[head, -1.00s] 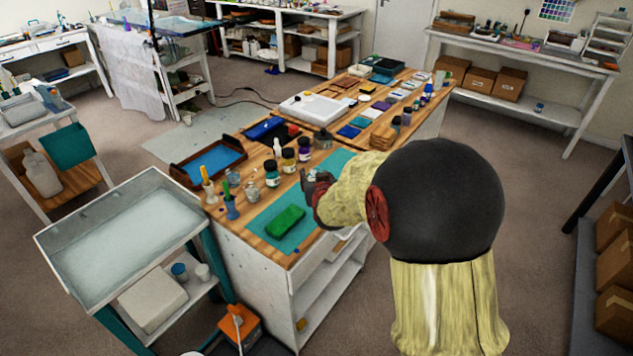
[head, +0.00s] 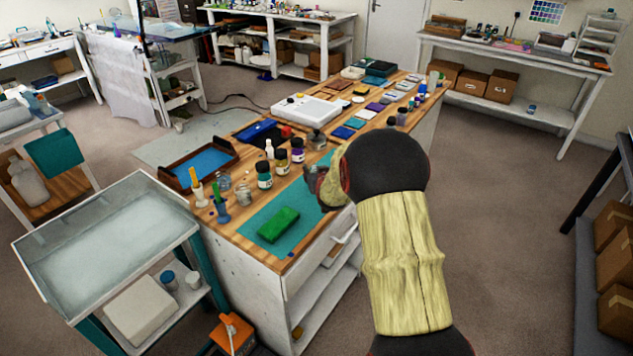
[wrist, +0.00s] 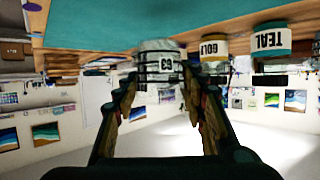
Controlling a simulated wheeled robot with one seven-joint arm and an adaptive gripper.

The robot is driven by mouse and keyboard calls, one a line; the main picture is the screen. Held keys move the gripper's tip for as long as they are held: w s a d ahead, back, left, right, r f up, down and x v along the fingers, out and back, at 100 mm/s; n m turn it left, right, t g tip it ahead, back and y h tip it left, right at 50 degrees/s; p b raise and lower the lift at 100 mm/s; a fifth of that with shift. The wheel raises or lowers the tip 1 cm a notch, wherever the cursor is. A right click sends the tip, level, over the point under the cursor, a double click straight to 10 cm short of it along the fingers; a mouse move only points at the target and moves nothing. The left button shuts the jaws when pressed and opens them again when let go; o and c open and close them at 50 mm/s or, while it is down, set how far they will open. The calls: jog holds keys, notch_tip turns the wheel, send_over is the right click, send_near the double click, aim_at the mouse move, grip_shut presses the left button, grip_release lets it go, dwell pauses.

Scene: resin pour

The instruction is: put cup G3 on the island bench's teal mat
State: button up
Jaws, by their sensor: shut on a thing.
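Cup G3 (wrist: 158,58) is a clear cup with a white label and dark bands. It shows upside down in the wrist view, between the fingers of my gripper (wrist: 160,84), which is shut on it. In the head view my gripper (head: 316,182) is over the right part of the island bench's teal mat (head: 262,212), and the cup is mostly hidden there. The mat also shows in the wrist view (wrist: 100,30), right at the cup's base. I cannot tell whether the cup touches the mat. A green block (head: 279,225) lies on the mat's near part.
A teal bottle (head: 264,175) and other dark-capped bottles stand along the mat's far side, with a clear cup (head: 243,194) at its left. Gold (wrist: 213,48) and teal (wrist: 271,41) jars are near the held cup. The mat between block and gripper is clear.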

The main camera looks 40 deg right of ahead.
jog(key=shift+w+d+f, duration=0.1)
jog(key=shift+d+f, duration=0.05)
jog(key=shift+f, duration=0.1)
jog(key=shift+w+f+b, duration=0.1)
jog(key=shift+f+b, duration=0.45)
jog(key=shift+f, duration=1)
jog(key=shift+f, duration=0.1)
jog(key=o, duration=0.9)
